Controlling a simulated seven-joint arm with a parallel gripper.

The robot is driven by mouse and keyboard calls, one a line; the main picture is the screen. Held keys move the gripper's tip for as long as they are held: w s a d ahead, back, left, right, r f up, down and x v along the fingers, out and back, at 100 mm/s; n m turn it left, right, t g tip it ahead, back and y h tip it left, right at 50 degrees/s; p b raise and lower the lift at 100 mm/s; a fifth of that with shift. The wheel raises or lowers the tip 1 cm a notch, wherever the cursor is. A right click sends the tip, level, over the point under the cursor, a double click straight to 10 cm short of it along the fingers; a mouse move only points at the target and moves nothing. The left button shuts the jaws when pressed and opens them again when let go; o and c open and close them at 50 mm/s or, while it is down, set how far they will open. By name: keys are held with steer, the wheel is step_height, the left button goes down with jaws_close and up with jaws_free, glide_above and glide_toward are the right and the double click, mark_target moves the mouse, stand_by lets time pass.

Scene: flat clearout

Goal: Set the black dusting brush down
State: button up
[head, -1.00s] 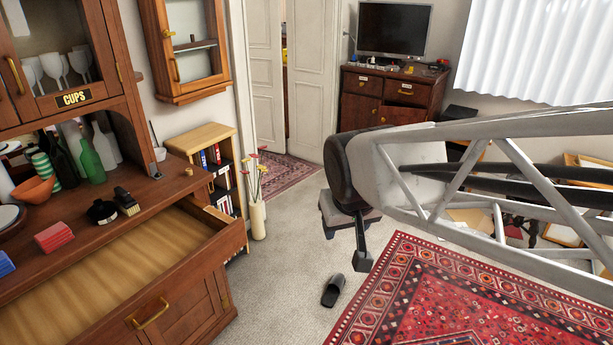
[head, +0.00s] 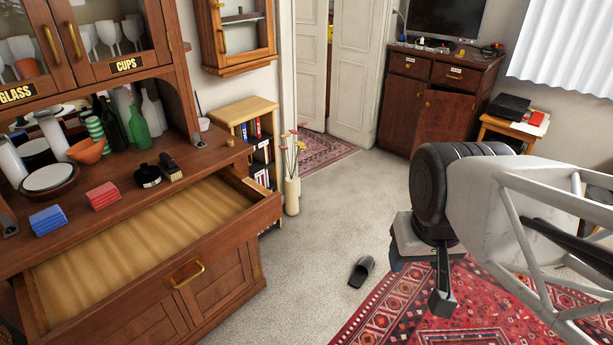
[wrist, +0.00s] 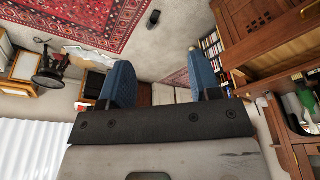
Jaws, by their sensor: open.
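What looks like the black dusting brush (head: 170,167), a small dark block with a brownish side, stands on the wooden cabinet's counter (head: 205,160) in the head view. I cannot make out the brush in the wrist view.
The pulled-out drawer (head: 262,206) looks empty. Red (head: 103,195) and blue (head: 48,220) blocks, bottles and bowls stand on the counter. A vase with flowers (head: 292,195) and a black slipper (head: 361,271) are on the floor. The carpet between cabinet and rug is mostly clear.

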steer(key=w+a+r+n+y, duration=0.1)
steer(key=w+a+r, duration=0.25)
steer(key=w, duration=0.55)
steer(key=w+a+r+n, duration=0.2)
steer(key=w+a, duration=0.3)
steer(key=w, duration=0.5)
steer(key=n+y, duration=0.2)
steer(key=n, duration=0.4)
glide_above(166, 156)
steer(key=s+d, duration=0.2)
steer(key=shift+t, duration=0.3)
step_height(166, 156, down, 13)
steer(key=shift+a+f, duration=0.1)
steer(key=shift+w, duration=0.1)
steer(key=shift+x, duration=1.25)
